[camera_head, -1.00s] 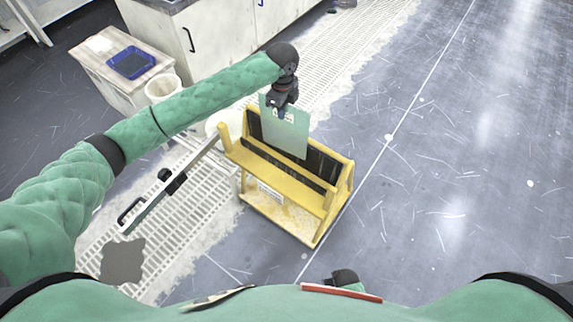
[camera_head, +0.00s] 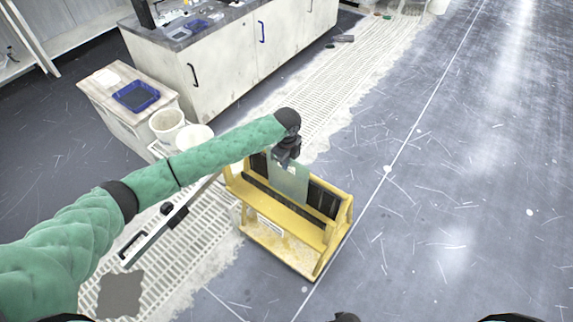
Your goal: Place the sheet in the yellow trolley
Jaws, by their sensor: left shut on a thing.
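The pale green-grey sheet (camera_head: 288,183) hangs upright from my left gripper (camera_head: 286,163), which is shut on its top edge. The yellow trolley (camera_head: 275,240) stands on the floor in the middle of the view, with dark slotted strips along its upper part. The sheet's lower part is at the trolley's dark strips, toward their left half. I cannot tell whether its bottom edge is inside a slot or resting on anything. My right gripper is not clearly in view; only a small dark part shows at the bottom edge.
A low cabinet with a blue tray (camera_head: 137,96) stands at the left, with white buckets (camera_head: 167,123) beside it. A long white counter (camera_head: 215,62) is at the back. A handled bar (camera_head: 165,222) lies left of the trolley over floor grating. The floor to the right is clear.

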